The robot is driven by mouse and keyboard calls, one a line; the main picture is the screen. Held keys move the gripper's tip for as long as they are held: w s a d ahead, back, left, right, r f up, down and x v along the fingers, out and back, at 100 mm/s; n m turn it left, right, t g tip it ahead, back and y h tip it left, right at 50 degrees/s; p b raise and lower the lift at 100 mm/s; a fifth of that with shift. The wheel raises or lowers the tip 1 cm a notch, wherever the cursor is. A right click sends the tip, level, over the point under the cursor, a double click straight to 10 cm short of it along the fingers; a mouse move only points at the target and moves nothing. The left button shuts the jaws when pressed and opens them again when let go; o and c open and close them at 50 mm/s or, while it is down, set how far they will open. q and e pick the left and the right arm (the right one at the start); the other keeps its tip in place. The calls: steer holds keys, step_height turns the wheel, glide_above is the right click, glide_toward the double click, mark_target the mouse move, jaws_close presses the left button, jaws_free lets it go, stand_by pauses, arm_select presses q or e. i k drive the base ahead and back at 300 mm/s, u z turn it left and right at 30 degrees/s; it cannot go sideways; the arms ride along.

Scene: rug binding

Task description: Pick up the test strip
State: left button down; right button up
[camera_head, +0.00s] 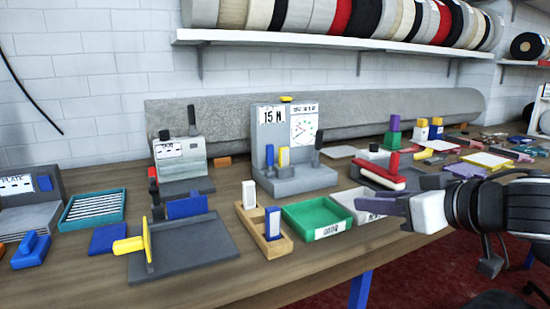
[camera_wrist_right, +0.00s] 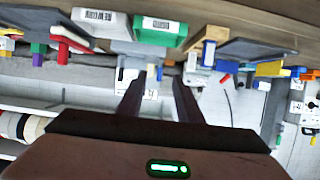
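I cannot single out a test strip for sure. A wooden holder (camera_head: 262,240) near the front edge carries a small white-topped block (camera_head: 249,193) and a blue-topped block (camera_head: 272,223). My right gripper (camera_head: 372,205) is over the front of the white tray (camera_head: 343,200), right of the green tray (camera_head: 310,216). In the right wrist view its two fingers (camera_wrist_right: 158,98) are apart with nothing between them. My left gripper is out of view.
A grey plate with a yellow-handled tool (camera_head: 148,246) lies left of the holder. A red-topped tool (camera_head: 380,172) stands behind the white tray. Sample pieces and small bottles crowd the right of the table. A rolled grey rug (camera_head: 400,107) lies along the back.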

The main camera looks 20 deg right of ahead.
mark_target(284, 152)
steer(key=i, duration=1.05)
